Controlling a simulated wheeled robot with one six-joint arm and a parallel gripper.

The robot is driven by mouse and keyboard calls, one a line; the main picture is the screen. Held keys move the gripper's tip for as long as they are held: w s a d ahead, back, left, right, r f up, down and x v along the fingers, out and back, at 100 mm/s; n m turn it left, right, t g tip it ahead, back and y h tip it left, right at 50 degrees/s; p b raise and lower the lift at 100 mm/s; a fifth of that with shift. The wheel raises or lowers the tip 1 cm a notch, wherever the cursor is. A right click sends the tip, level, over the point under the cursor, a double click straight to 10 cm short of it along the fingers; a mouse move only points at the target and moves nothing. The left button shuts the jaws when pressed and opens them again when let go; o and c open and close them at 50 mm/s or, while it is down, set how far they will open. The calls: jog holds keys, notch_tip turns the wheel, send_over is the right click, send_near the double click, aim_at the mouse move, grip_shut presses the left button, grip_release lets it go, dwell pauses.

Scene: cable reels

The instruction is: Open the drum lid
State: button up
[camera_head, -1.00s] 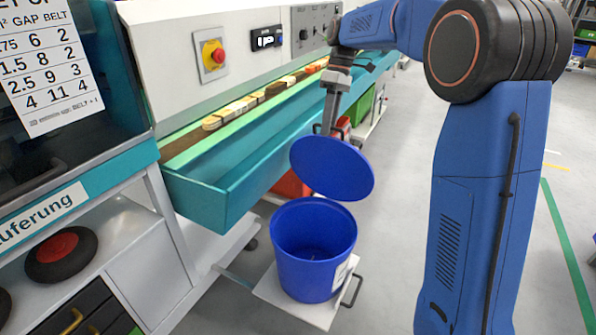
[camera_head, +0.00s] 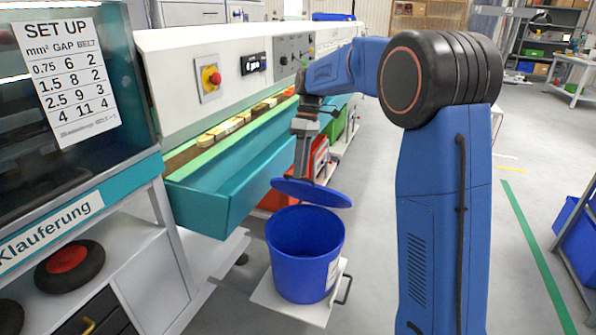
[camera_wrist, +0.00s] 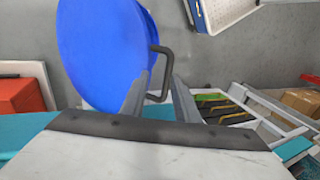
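The blue drum (camera_head: 303,270) stands upright with its top uncovered and its inside showing. The round blue lid (camera_head: 312,192) is off the rim, tilted and seen nearly edge-on, just above and behind the drum's opening. My gripper (camera_head: 301,176) points down at the lid's far side; its fingertips are small in the head view. In the wrist view the lid (camera_wrist: 100,45) fills the upper left. A dark loop handle (camera_wrist: 158,48) at its edge sits between the two fingers (camera_wrist: 160,80), which appear closed on it. Whether the lid still touches the drum is unclear.
The drum's white low platform (camera_head: 275,300) has a black handle. A teal trough (camera_head: 225,190) on a machine runs close left. Red and green crates (camera_head: 335,123) are behind the lid. Grey floor (camera_head: 375,225) is clear to the drum's right.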

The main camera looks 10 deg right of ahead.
jog(key=shift+r, duration=0.1)
dwell(0.3)
jog(key=w+d+r, duration=0.3)
jog(key=w+r, duration=0.2)
jog(key=r, duration=0.3)
jog(key=w+d+r, duration=0.4)
jog(key=r, duration=0.3)
jog(key=shift+w+r, duration=0.35)
dwell(1.8)
dwell(0.4)
jog(key=s+m+t+h, duration=0.1)
jog(key=s+m+t, duration=0.4)
jog(key=s, duration=1.9)
jog(key=s+f+m+t, duration=0.1)
jog(key=s+f+m, duration=0.1)
jog(key=s+f, duration=0.7)
jog(key=s+d+f+m+t+h, duration=0.1)
jog(key=s+f+m, duration=0.2)
jog(key=s+f, duration=0.6)
jog(key=s, duration=0.6)
jog(key=shift+f+m+t, duration=0.3)
jog(key=shift+f+t, duration=0.1)
jog(key=shift+s+f, duration=0.25)
jog(key=shift+f, duration=0.05)
grip_shut()
jog(key=shift+w, duration=0.1)
